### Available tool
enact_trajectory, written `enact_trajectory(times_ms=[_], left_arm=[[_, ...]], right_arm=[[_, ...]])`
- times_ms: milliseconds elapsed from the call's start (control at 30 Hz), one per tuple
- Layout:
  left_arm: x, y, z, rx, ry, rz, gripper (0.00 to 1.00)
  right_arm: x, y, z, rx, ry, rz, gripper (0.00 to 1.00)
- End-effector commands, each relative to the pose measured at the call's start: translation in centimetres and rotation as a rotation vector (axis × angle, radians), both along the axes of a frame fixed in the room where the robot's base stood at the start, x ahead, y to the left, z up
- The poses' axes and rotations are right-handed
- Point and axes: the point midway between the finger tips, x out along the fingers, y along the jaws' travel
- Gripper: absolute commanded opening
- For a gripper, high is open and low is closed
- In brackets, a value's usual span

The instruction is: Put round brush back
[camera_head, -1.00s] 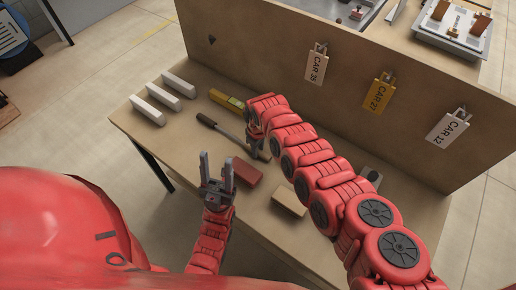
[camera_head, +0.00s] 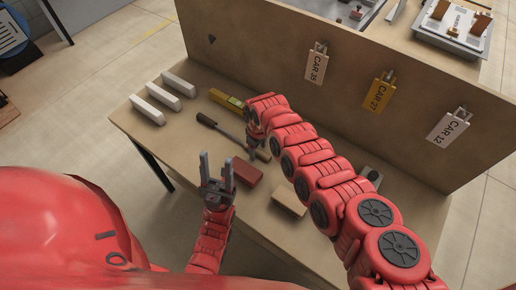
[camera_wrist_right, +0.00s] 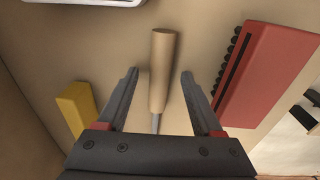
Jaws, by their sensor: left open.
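The round brush (camera_head: 228,133) lies on the brown table, with a dark end at the left, a thin metal shaft and a tan wooden handle. My right gripper (camera_head: 256,146) is over the handle end. In the right wrist view the handle (camera_wrist_right: 163,72) lies between and beyond the open fingers of the right gripper (camera_wrist_right: 160,85), with no clear contact. The dark end is hidden in that view. My left gripper (camera_head: 217,165) is open and empty, with fingers pointing up, near the table's front edge.
A red brush block (camera_head: 247,173) with black bristles lies close to the handle. A tan block (camera_head: 289,201), a yellow tool (camera_head: 227,100) and several white bars (camera_head: 163,96) are on the table. An upright board (camera_head: 350,85) with car tags stands behind.

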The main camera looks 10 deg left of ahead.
Motion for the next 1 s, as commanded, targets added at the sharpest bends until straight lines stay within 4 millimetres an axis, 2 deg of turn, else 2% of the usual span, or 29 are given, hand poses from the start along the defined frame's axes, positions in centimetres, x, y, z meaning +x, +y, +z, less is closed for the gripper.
enact_trajectory(times_ms=[233, 367, 500, 633, 1000], left_arm=[[0.0, 0.0, 0.1, 0.0, 0.0, 0.0, 0.5], [0.0, 0.0, 0.4, 0.0, 0.0, 0.0, 0.5], [0.0, 0.0, 1.1, 0.0, 0.0, 0.0, 0.5], [0.0, 0.0, 0.6, 0.0, 0.0, 0.0, 0.5], [0.0, 0.0, -2.3, 0.0, 0.0, 0.0, 0.5]], right_arm=[[0.0, 0.0, 0.2, -0.001, 0.0, 0.0, 0.68], [-0.1, -0.1, 1.2, 0.0, 0.002, 0.0, 0.68], [0.0, -0.2, 3.4, 0.004, -0.002, -0.004, 0.68], [-0.2, -0.2, 5.7, 0.004, -0.002, -0.003, 0.68], [-0.9, -0.3, 14.3, 0.003, -0.004, 0.0, 0.68]])
